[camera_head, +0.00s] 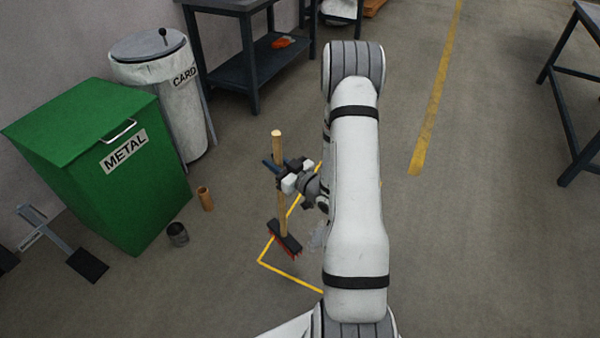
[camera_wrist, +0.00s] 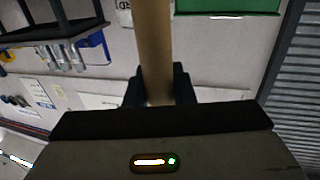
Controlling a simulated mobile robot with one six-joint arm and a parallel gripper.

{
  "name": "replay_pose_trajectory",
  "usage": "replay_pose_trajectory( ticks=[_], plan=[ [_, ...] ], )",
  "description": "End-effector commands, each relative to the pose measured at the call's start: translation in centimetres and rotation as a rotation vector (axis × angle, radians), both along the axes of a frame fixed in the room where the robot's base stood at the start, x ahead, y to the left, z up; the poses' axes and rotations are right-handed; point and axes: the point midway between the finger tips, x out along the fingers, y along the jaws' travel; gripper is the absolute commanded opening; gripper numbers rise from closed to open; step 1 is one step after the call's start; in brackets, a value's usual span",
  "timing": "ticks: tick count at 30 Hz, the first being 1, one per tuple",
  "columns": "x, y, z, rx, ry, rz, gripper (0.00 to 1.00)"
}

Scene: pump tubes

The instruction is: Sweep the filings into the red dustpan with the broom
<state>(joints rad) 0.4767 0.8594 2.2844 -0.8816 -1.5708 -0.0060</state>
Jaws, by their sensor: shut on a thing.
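The broom has a light wooden handle (camera_head: 277,150) and a dark head with reddish bristles (camera_head: 284,238). It stands nearly upright, with its head low near the floor; I cannot tell whether the bristles touch it. My gripper (camera_head: 281,173) is shut on the upper part of the handle. In the wrist view the handle (camera_wrist: 154,50) runs up between the two dark fingers (camera_wrist: 158,88). Greyish bits (camera_head: 317,236) beside the broom head may be the filings, but my arm partly hides that spot. I cannot make out a red dustpan near the broom.
A green METAL bin (camera_head: 95,165) and a white CARD bin (camera_head: 165,90) stand at left. A brown cylinder (camera_head: 205,198) and a dark tin (camera_head: 177,234) stand on the floor. A yellow floor line (camera_head: 290,278) bends around the broom. A workbench (camera_head: 245,60) stands behind; an orange-red item (camera_head: 284,42) is on its lower shelf.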

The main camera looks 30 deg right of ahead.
Motion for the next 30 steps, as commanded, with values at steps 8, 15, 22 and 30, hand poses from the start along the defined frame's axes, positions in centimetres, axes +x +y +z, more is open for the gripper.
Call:
replay_pose_trajectory(
  ticks=[8, 15, 22, 30],
  plan=[
    [-4.8, -3.5, 0.2, -0.001, -0.001, 0.155, 0.0],
    [-6.6, -4.2, -0.1, -0.001, 0.001, 0.209, 0.0],
    [-6.6, -4.1, -2.8, 0.001, 0.001, 0.212, 0.0],
    [-6.6, -4.1, -4.9, 0.0, 0.0, 0.212, 0.0]
  ],
)
